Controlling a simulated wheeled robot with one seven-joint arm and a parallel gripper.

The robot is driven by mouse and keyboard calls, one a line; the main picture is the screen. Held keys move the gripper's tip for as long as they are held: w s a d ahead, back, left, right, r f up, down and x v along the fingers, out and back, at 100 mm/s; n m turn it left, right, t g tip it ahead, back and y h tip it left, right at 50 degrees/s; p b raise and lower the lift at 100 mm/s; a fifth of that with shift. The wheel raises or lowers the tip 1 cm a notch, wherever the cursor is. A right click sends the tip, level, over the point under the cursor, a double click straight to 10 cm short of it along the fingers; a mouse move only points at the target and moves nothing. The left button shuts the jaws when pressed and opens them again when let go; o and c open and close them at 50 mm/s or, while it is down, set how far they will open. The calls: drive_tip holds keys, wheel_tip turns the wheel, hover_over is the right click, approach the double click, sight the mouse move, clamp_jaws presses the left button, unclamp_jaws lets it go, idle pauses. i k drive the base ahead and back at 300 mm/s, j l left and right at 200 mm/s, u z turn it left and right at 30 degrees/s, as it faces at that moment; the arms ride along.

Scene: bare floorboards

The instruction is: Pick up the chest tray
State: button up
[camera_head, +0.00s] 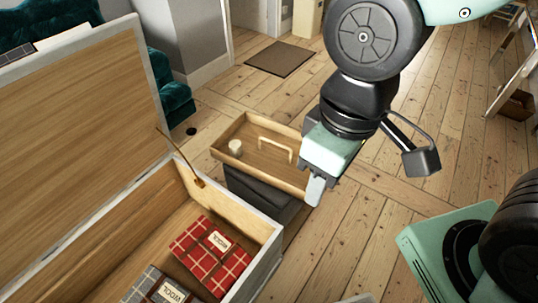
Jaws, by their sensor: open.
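The wooden tray (230,158), which I take to be the chest tray, is shallow and rectangular. It rests on a dark block-like support just beyond the open chest (262,228). Inside it are a small pale round object (235,147) and a light bar-shaped handle (276,148). My gripper (314,190) points down at the tray's right end, over or beside its near right corner. It is open; the gap between its fingers is hard to see from here. My gripper hides the tray's right end, and I cannot tell whether they touch.
The chest's raised lid (80,140) stands at the left. A red plaid bundle (210,255) and a grey one (158,288) lie inside. A teal sofa (175,95) and a brown mat (280,59) are behind. Floorboards to the right are mostly clear.

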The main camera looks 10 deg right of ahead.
sight(271, 149)
drive_tip(key=l, duration=0.3)
drive_tip(key=i+l, duration=0.2)
drive_tip(key=l, duration=0.15)
drive_tip(key=i+l, duration=0.2)
drive_tip(key=l, duration=0.2)
drive_tip(key=i+l, duration=0.15)
drive_tip(key=l, duration=0.2)
drive_tip(key=i+l+u, duration=0.1)
drive_tip(key=l, duration=0.3)
drive_tip(key=i, duration=0.65)
